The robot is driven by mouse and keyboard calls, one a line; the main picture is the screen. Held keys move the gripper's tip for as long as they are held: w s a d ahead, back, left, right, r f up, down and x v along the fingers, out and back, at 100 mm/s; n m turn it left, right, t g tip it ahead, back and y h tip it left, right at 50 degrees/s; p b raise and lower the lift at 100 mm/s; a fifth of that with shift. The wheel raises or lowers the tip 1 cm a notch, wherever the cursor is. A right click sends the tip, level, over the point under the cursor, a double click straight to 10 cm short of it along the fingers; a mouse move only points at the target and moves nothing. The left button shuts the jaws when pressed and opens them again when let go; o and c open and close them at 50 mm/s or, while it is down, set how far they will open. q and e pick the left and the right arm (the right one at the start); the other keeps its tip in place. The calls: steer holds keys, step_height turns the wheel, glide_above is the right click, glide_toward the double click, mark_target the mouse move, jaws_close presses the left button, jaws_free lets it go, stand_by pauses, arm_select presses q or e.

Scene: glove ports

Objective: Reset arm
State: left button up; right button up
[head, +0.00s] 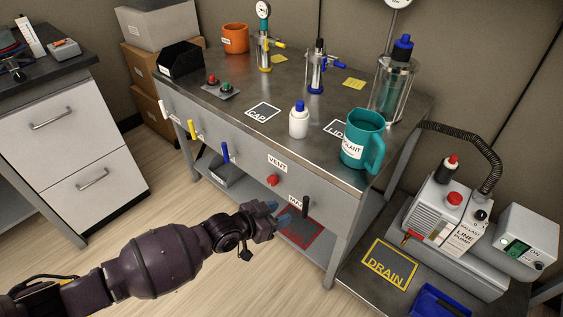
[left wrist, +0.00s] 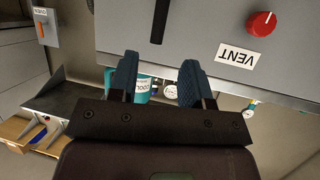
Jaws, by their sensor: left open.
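My left arm reaches in from the lower left in the head view. Its gripper (head: 279,213), with blue finger pads, is held in front of the metal bench, near the black handle (head: 306,207) on the bench front. In the left wrist view the two fingers (left wrist: 156,80) stand apart with nothing between their pads. The panel there appears upside down, with the black handle (left wrist: 159,20), the VENT label (left wrist: 238,52) and the red knob (left wrist: 261,24) ahead of the fingers. My right gripper is in neither view.
The bench top (head: 240,120) carries a teal mug (head: 362,140), a white bottle (head: 299,120), an orange mug (head: 235,38) and glass vessels. Coloured handles stick out of its front. A line pump (head: 445,215) stands at right, a white drawer cabinet (head: 60,150) at left. Floor between is clear.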

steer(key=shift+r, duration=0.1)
arm_select(q)
step_height(320, 180, up, 7)
steer(key=d+m+t, duration=0.1)
steer(key=t, duration=0.1)
steer(key=s+a+r+n+t+y+p, duration=0.2)
steer(key=s+a+r+p, duration=0.15)
steer(key=s+a, duration=0.25)
steer(key=s+a+f+n+y+p, duration=0.1)
steer(key=s+a+n+y+p, duration=0.1)
steer(key=s+a, duration=0.4)
steer(key=s+a+f+n+g+y+p, duration=0.1)
steer(key=s+a, duration=0.5)
steer(key=s, duration=0.6)
steer(key=s+a+f+n+y+p, duration=0.2)
steer(key=s+a+f+n+y, duration=0.1)
steer(key=s, duration=0.6)
steer(key=a+n+y, duration=0.1)
steer(key=a+y, duration=0.1)
steer(key=a, duration=0.1)
steer(key=shift+s+a+g+p, duration=0.25)
steer(key=shift+a+g+p, duration=0.05)
steer(key=shift+g+p, duration=0.1)
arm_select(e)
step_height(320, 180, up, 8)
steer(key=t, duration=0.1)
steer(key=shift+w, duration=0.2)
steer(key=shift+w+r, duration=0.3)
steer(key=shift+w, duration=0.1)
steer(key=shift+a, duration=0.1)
